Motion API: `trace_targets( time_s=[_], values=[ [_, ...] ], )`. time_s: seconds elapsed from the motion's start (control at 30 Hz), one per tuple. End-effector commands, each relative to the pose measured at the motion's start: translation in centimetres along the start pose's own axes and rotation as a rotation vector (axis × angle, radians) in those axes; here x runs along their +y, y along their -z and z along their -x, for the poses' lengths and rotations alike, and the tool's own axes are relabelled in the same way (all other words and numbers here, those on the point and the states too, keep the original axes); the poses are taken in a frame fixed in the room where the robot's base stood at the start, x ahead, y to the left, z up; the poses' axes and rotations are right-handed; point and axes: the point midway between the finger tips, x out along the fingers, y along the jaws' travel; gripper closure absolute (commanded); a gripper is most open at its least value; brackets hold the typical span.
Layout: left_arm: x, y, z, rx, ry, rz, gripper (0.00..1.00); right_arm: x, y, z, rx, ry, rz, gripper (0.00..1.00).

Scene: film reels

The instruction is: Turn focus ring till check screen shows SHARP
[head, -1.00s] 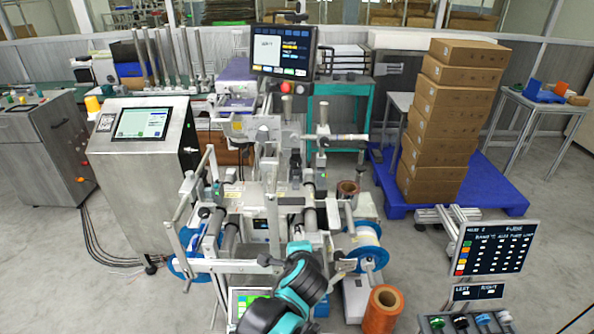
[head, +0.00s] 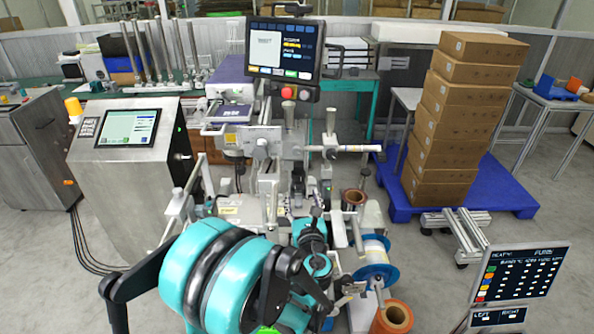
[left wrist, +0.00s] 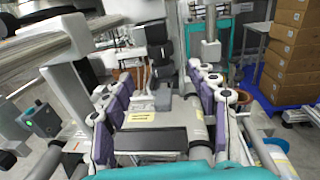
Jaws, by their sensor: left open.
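My left gripper (head: 316,208) reaches over the middle of the machine in the head view. In the left wrist view its purple-padded fingers (left wrist: 160,92) are spread apart with nothing between them. A dark, stacked cylindrical part (left wrist: 159,48) stands upright just beyond the fingertips and may carry the focus ring; I cannot make out the ring itself. The gripper does not appear to touch it. A monitor (head: 284,48) above the machine shows a pale picture panel and coloured lines; its text is too small to read, so I cannot tell whether it says SHARP. My right gripper is not in view.
A steel cabinet with a tilted screen (head: 128,128) stands left of the machine. A blue-flanged reel (head: 374,262) and a copper-coloured roll (head: 393,318) sit at its right front. Stacked cartons (head: 462,120) rest on a blue pallet (head: 500,190). A dark panel (head: 517,276) stands at lower right.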

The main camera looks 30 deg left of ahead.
Motion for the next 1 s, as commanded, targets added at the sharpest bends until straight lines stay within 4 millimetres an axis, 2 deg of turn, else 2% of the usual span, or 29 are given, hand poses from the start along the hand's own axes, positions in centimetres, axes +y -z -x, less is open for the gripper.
trace_targets(
  time_s=[0.17,0.4,0.6,0.97,1.0],
  values=[
    [-0.1,0.1,-0.9,-0.014,0.005,-0.044,0.41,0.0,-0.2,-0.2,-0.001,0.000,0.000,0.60],
    [-0.1,0.1,-4.8,-0.013,0.002,-0.041,0.41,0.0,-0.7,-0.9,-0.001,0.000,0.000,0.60],
    [-0.1,0.1,-7.2,-0.012,0.004,-0.039,0.41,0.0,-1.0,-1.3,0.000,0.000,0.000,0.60],
    [-0.2,-0.1,-7.9,-0.012,0.005,-0.038,0.41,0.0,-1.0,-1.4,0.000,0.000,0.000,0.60],
    [-0.2,-0.1,-7.9,-0.012,0.005,-0.038,0.52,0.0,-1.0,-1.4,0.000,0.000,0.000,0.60]
  ],
)
